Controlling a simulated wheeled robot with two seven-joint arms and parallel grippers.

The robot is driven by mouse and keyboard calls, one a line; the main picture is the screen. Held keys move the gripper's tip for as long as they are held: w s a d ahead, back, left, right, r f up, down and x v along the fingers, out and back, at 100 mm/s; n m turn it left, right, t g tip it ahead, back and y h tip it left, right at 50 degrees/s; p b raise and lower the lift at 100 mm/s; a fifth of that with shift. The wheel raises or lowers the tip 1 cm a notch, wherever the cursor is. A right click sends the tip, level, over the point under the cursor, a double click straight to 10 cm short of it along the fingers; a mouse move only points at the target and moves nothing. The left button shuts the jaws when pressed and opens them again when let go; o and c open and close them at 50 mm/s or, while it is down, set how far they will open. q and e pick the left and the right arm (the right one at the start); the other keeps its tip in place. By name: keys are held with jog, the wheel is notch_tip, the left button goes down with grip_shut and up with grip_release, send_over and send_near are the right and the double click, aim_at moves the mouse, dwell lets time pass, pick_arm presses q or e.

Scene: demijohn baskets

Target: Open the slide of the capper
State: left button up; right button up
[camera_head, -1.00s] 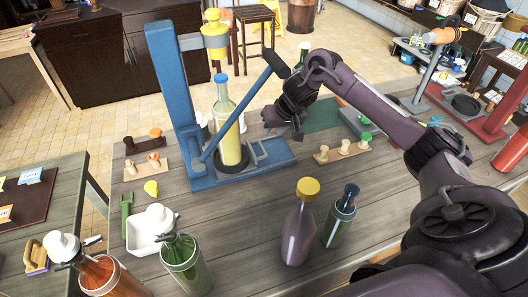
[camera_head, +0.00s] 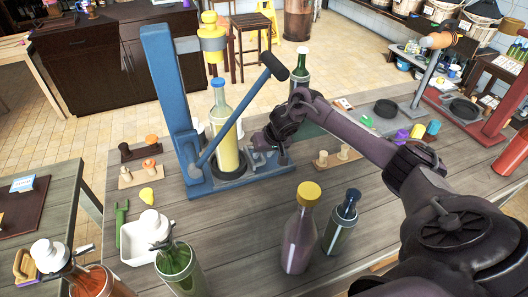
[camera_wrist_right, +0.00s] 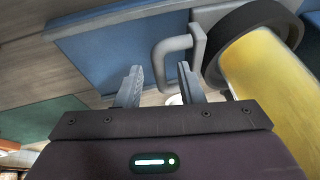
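The blue capper (camera_head: 165,80) stands on the table with its black-ended lever (camera_head: 240,105) raised. A bottle of yellow liquid with a blue top (camera_head: 223,130) stands upright in the black ring at its base. The slide's grey loop handle (camera_wrist_right: 176,50) shows in the right wrist view, beside the ring and the yellow bottle. My right gripper (camera_wrist_right: 160,88) is open there, its two fingers pointing at the handle with nothing held. In the head view my right gripper (camera_head: 262,143) is low over the right side of the base, hiding part of the handle. My left gripper is not in view.
A pink-filled bottle with a yellow cap (camera_head: 300,230) and a dark green bottle (camera_head: 341,222) stand at the front. A white tub (camera_head: 140,248) and peg holders (camera_head: 140,172) are left of the capper. Another green bottle (camera_head: 300,68) stands behind my right arm.

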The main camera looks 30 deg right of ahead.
jog(key=shift+c, duration=0.4)
grip_shut()
jog(key=s+d, duration=0.1)
jog(key=d, duration=0.3)
jog(key=s+d+p, duration=0.1)
jog(key=d, duration=0.4)
jog(key=s+d, duration=0.1)
jog(key=d, duration=0.3)
jog(key=shift+s+d+p, duration=0.1)
jog(key=shift+d+p, duration=0.05)
jog(key=shift+p, duration=0.15)
jog(key=shift+o, duration=0.4)
grip_release()
